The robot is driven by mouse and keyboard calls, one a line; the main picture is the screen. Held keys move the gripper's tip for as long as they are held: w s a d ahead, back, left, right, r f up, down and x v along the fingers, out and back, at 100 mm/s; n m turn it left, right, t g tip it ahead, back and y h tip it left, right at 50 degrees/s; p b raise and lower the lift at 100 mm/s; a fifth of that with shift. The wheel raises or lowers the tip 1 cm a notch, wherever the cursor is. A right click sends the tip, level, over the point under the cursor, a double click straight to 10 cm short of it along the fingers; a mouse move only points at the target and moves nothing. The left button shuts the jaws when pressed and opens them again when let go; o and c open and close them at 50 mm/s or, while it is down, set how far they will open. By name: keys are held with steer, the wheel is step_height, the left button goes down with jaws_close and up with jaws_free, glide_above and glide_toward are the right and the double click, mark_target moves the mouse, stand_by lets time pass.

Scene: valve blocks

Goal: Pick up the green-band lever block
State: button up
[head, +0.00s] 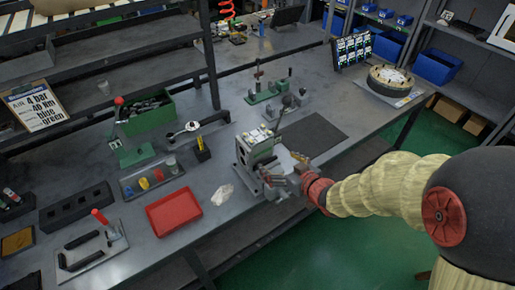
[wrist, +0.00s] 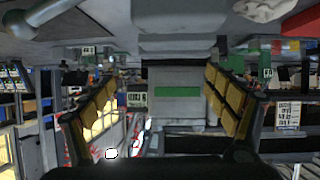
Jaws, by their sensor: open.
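The green-band lever block is a grey block with a green band (wrist: 177,91). In the wrist view it stands straight ahead between my open fingers, with space visible on both sides. In the head view a pale grey and dark block (head: 257,148), which looks like the same one, stands near the front edge of the bench, just beyond my gripper (head: 284,174). My gripper is open, with its tan finger pads spread either side; in the wrist view (wrist: 166,100) nothing is clamped. The gripper hides the block's near lower part in the head view.
A red tray (head: 174,211) and a crumpled white cloth (head: 222,194) lie left of the block. A dark mat (head: 318,133) lies to its right. A green-based lever fixture (head: 270,92) stands behind. Open bench lies between the mat and the round fixture (head: 391,80).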

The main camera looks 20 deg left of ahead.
mark_target(263, 157)
steer(key=shift+o, duration=1.2)
steer(key=shift+n+y, duration=0.3)
steer(key=shift+y, duration=0.3)
steer(key=a, duration=0.1)
steer(key=a+f, duration=0.2)
steer(key=shift+a+b, duration=0.4)
steer(key=shift+g, duration=0.3)
steer(key=b+x, duration=0.1)
steer(key=x, duration=0.2)
steer(key=r+b+x, duration=0.1)
steer(key=x, duration=0.1)
steer(key=shift+w+a+f, duration=0.15)
steer(key=shift+w+a, duration=0.2)
steer(key=shift+w, duration=0.15)
steer(key=shift+c, duration=0.5)
steer(key=c, duration=1.6)
steer(key=shift+r, duration=0.4)
steer(key=shift+c, duration=0.2)
